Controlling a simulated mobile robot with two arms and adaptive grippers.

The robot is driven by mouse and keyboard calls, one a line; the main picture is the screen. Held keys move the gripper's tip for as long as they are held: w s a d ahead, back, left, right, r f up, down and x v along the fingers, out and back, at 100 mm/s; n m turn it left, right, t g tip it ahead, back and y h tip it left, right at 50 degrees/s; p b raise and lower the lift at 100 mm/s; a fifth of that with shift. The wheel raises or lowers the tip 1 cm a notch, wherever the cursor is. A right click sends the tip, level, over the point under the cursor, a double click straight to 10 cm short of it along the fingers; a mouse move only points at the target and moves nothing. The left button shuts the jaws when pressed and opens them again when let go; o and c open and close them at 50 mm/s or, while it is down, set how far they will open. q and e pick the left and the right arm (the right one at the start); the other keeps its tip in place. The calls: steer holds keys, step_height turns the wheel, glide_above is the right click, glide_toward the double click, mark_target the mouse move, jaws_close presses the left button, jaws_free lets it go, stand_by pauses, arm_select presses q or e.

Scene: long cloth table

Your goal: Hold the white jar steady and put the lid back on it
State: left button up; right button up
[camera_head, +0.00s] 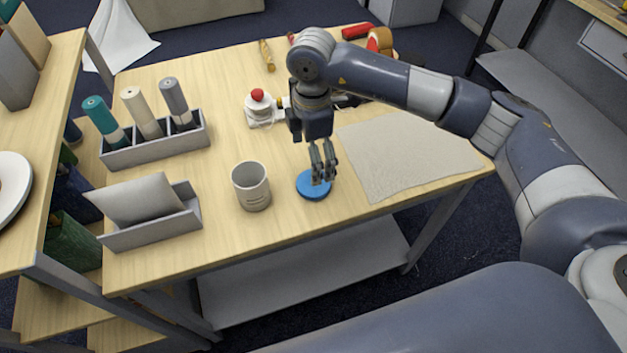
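The white jar (251,187) stands upright and open near the front edge of the table, with no lid on it. The blue lid (306,191) is a round disc lying on the table just right of the jar, apart from it. My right gripper (325,178) points down over the lid, its fingertips at the lid's top. The fingers are close together and hide the middle of the lid, so I cannot tell whether they grip it. My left gripper is not in view.
A grey divided holder (155,149) with several rolls stands at the back left. A grey tray (150,232) with a pale pouch is left of the jar. A grey cloth mat (410,155) lies right. A white device with a red button (262,112) stands behind.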

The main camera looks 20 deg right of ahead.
steer(key=shift+f, duration=1.75)
steer(key=shift+p, duration=0.3)
steer(key=shift+f, duration=0.25)
steer(key=f+p, duration=0.1)
steer(key=f, duration=0.1)
steer(key=f+p, duration=0.1)
steer(key=shift+w+a+f, duration=0.1)
steer(key=shift+a+f, duration=0.1)
steer(key=shift+f, duration=0.65)
steer(key=c, duration=0.8)
